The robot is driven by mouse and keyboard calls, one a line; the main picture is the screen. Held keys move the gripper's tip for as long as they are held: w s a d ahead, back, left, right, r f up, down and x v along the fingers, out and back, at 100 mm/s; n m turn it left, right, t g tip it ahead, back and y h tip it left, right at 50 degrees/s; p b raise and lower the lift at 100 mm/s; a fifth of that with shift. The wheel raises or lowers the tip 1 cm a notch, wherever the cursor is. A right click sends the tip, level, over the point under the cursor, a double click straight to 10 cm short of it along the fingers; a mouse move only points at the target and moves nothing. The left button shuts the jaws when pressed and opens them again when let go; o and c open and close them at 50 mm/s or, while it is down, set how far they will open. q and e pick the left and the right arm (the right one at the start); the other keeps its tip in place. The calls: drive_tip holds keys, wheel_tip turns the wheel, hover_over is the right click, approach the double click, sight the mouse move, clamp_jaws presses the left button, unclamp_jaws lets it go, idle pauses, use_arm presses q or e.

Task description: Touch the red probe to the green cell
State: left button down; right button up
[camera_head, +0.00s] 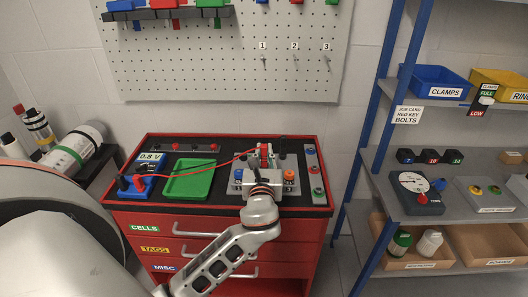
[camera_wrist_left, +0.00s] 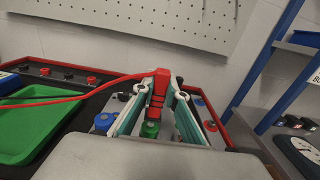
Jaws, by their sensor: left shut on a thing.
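My left gripper (camera_head: 264,158) reaches over the cart and is shut on the red probe (camera_head: 265,149). In the left wrist view, the red probe (camera_wrist_left: 158,92) stands roughly upright between the two fingers (camera_wrist_left: 150,105). A green cell (camera_wrist_left: 150,129) shows right below the probe's lower end; I cannot tell whether they touch. A blue cell (camera_wrist_left: 104,121) is to its left, also seen in the head view (camera_head: 238,175). An orange-topped cell (camera_head: 289,175) is to the right. The green cell is hidden by my gripper in the head view. My right gripper is not in view.
A red wire (camera_head: 205,168) runs from the blue meter base (camera_head: 134,187) to the probe, above the green tray (camera_head: 188,182). The display (camera_head: 150,157) reads 0.8 V. A pegboard (camera_head: 225,65) is behind; a blue-framed shelf (camera_head: 440,150) stands right.

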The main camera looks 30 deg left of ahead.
sight(264, 145)
use_arm(q)
drive_tip(key=shift+r+p, duration=0.9)
drive_tip(key=shift+p, duration=0.05)
drive_tip(key=shift+r+p, duration=0.4)
drive_tip(key=shift+r, duration=0.85)
